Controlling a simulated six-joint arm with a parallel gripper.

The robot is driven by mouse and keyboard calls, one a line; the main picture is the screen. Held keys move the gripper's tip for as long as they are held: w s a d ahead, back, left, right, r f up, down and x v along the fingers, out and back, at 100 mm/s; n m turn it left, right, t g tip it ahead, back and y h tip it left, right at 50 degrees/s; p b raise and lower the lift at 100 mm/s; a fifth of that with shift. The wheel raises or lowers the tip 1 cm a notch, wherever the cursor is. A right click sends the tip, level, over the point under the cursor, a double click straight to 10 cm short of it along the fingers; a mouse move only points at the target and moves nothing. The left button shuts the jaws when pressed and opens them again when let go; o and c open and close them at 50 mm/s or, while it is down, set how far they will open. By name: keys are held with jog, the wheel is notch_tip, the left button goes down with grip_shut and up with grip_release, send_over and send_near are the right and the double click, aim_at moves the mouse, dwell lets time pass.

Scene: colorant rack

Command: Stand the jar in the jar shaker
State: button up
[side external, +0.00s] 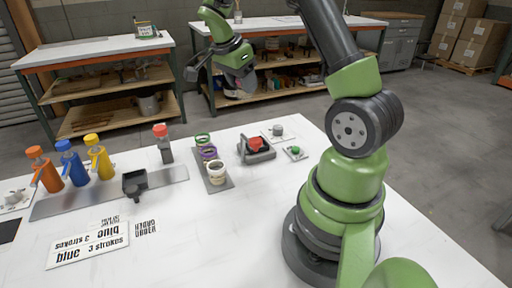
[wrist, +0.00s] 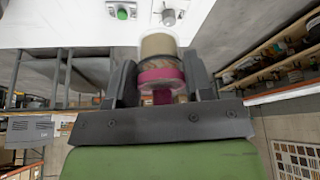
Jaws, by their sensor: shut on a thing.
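The jar (wrist: 158,46) is between the two dark fingers of my gripper (wrist: 160,85) in the wrist view. It has a beige end, a clear middle and a magenta band. My gripper (side external: 234,90) is shut on it, high in the air beyond the table's back edge in the side view. There the jar is too small and covered to make out well. What looks like the jar shaker (side external: 257,155) is a dark grey device with a red part on top. It stands near the back of the white table, below and apart from my gripper.
A plate with a green button (side external: 295,151) and a plate with a grey knob (side external: 278,130) sit beside the device. Colored bottles (side external: 72,165) and a dark cup (side external: 135,184) are farther left.

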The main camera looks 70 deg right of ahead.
jog(key=s+f, duration=0.1)
jog(key=f, duration=0.2)
jog(key=f+m, duration=0.1)
jog(key=f, duration=0.2)
jog(key=s+d+f+m, duration=0.1)
jog(key=f, duration=0.2)
jog(key=shift+s+f+g, duration=0.3)
jog(key=shift+f+g, duration=0.1)
jog(key=shift+f, duration=2.55)
jog(key=o, duration=0.9)
jog(key=shift+f, duration=0.1)
